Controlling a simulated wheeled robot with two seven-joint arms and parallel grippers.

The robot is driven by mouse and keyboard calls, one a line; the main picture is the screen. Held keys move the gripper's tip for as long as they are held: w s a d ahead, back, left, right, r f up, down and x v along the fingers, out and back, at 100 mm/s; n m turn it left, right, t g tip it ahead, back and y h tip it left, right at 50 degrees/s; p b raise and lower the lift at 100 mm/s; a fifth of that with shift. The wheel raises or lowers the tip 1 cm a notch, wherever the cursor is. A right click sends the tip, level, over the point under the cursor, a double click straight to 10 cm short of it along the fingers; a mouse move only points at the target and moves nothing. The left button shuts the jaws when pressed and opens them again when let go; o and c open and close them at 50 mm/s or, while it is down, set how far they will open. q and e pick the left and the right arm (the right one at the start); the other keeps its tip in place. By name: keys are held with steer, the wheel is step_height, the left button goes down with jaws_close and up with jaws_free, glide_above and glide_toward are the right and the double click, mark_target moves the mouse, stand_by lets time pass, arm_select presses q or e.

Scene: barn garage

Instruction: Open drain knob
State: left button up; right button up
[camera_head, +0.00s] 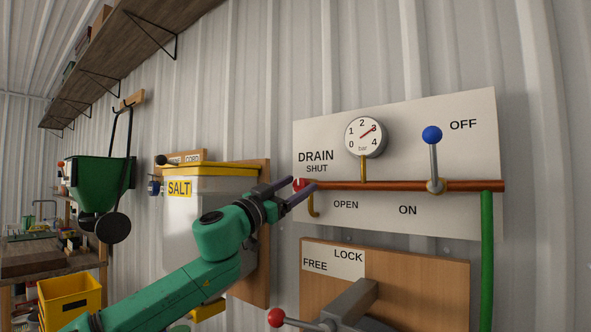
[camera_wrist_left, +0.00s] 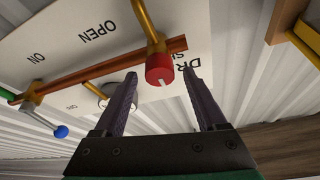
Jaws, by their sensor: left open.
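The drain knob (camera_head: 299,184) is a small red knob with a white mark at the left end of the copper pipe (camera_head: 390,185), below the words DRAIN and SHUT. In the left wrist view the red knob (camera_wrist_left: 159,68) sits on a brass fitting, its white mark facing me. My left gripper (camera_head: 302,187) reaches up to the knob from the lower left. Its two dark fingers (camera_wrist_left: 159,80) are spread, one on each side of the knob, with visible gaps. I cannot tell the exact depth between fingertips and knob. My right gripper is not in view.
A pressure gauge (camera_head: 365,136) and a blue-tipped lever (camera_head: 432,135) are on the white panel (camera_head: 470,215). Below, a red-tipped lever (camera_head: 277,317) projects from a wooden board (camera_head: 430,270). A salt bin (camera_head: 200,215) stands left, behind my arm. A green hose (camera_head: 487,260) hangs right.

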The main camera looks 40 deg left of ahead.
arm_select(q)
steer(key=shift+w+a+f, duration=0.1)
steer(key=shift+w+f, duration=0.05)
steer(key=shift+c, duration=0.8)
jaws_close()
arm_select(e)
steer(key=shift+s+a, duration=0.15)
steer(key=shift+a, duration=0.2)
